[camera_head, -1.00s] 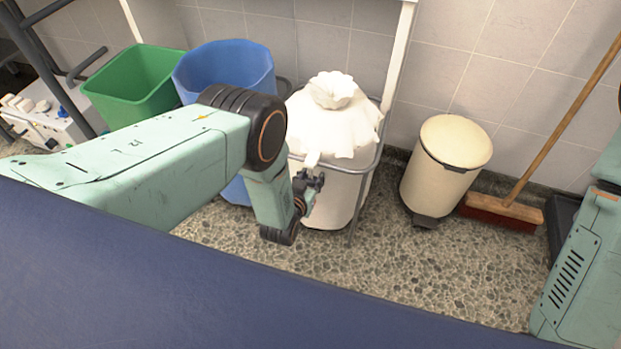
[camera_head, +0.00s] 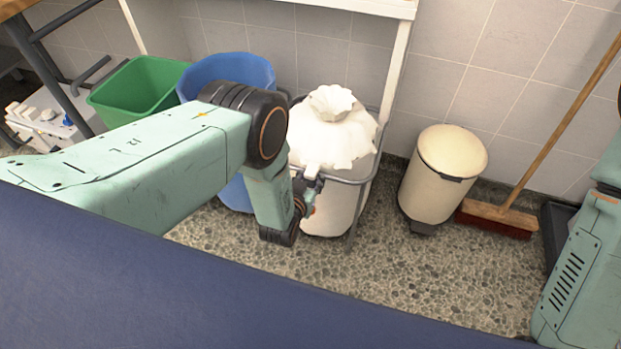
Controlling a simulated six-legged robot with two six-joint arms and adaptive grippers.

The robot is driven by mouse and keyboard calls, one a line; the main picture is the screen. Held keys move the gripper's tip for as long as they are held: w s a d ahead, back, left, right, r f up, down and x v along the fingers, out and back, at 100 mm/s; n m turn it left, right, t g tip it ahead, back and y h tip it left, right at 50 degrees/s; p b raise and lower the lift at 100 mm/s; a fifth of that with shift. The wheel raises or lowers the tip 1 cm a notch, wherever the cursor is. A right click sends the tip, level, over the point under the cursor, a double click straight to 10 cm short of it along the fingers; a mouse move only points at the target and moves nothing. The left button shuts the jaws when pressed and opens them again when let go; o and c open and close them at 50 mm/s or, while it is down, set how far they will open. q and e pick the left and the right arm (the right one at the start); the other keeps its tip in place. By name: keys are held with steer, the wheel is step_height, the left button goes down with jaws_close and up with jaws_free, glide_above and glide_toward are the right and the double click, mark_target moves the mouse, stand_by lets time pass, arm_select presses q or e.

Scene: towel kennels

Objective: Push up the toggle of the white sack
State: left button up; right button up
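The white sack (camera_head: 335,145) stands in a grey metal frame, with its gathered, ruffled neck (camera_head: 331,101) on top. My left gripper (camera_head: 311,187) is small and dark at the end of my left arm, which comes in from the left. It is at the front left of the sack, just below the frilled edge and by the frame's rail. I cannot tell whether it touches the sack, and its fingers are too small to show a gap. I cannot make out the toggle. My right gripper is out of view.
A blue bin (camera_head: 228,72) and a green bin (camera_head: 138,86) stand left of the sack. A cream pedal bin (camera_head: 441,175) and a broom (camera_head: 500,215) stand to the right. A blue surface (camera_head: 200,285) crosses the front. Speckled floor (camera_head: 420,275) lies open between.

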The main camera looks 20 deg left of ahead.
arm_select(q)
steer(key=o, duration=0.4)
steer(key=shift+v, duration=6.05)
steer(key=s+a+r+g+p, duration=0.1)
steer(key=s+g, duration=0.3)
steer(key=s, duration=0.5)
steer(key=s+a+r+g+p, duration=0.1)
steer(key=s+a+r+g, duration=0.1)
steer(key=s+g, duration=0.3)
steer(key=s+a+r+g+p, duration=0.1)
steer(key=s+a+r+g, duration=0.1)
steer(key=s, duration=1.1)
steer(key=shift+s+a+r+n+g, duration=0.1)
steer(key=shift+a+n+g, duration=0.15)
steer(key=shift+g, duration=0.4)
steer(key=shift+a+r+n+g, duration=0.15)
steer(key=shift+a+g, duration=0.15)
steer(key=shift+g, duration=0.35)
